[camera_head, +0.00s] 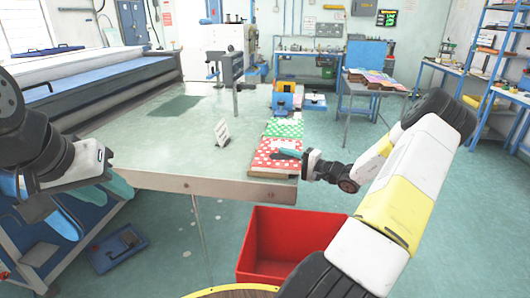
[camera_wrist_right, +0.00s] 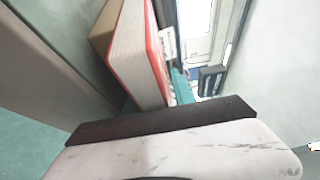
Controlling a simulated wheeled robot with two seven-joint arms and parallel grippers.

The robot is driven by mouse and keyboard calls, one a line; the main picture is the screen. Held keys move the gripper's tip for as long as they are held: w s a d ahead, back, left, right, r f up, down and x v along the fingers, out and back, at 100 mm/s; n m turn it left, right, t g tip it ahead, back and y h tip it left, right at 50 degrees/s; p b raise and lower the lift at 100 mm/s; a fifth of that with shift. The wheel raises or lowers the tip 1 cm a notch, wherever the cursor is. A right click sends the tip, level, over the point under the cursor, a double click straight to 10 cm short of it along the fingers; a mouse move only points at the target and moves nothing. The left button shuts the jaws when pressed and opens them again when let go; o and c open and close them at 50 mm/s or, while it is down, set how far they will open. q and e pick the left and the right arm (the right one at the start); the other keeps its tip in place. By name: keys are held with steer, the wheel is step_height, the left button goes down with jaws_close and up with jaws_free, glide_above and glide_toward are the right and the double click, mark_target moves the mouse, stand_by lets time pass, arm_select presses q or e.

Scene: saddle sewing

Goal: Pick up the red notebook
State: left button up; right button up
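The red notebook (camera_head: 268,163), with white dots on its cover, lies flat at the front right corner of the table. My right gripper (camera_head: 287,153) is at its right edge, with a teal finger over the cover. In the right wrist view the notebook (camera_wrist_right: 140,50) shows its page edges and red cover close to the gripper, and one teal finger (camera_wrist_right: 182,88) is beside the cover. The other finger is hidden, so I cannot tell whether the gripper grips it. My left gripper (camera_head: 92,202) is empty at the left, its blue fingers apart.
A green patterned notebook (camera_head: 284,127) lies behind the red one on the table (camera_head: 150,148). A small white sign (camera_head: 222,132) stands to the left. A red bin (camera_head: 290,240) is on the floor below the table's front right.

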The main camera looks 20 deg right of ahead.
jaws_close()
stand_by(1.3)
